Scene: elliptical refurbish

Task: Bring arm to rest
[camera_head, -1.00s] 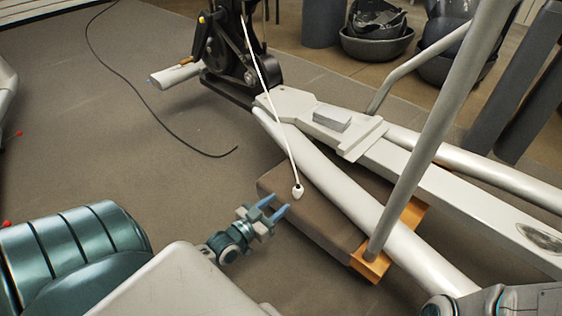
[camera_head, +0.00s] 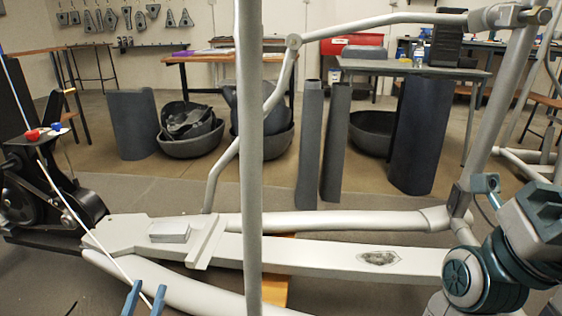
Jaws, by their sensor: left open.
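My left gripper (camera_head: 146,299) shows only its two blue fingertips at the bottom edge, left of centre. My right arm (camera_head: 482,275), teal and grey, is at the lower right beside the elliptical machine. Its gripper is not clearly visible. The elliptical machine's pale grey frame (camera_head: 330,258) lies across the lower view, with an upright tube (camera_head: 249,150) in the middle.
Dark bins (camera_head: 192,145) and grey tubes (camera_head: 310,150) stand on the floor behind the machine. Workbenches (camera_head: 410,68) line the back. The black crank housing (camera_head: 45,195) is at the left. An orange block (camera_head: 274,290) lies under the frame. Brown floor between frame and bins is clear.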

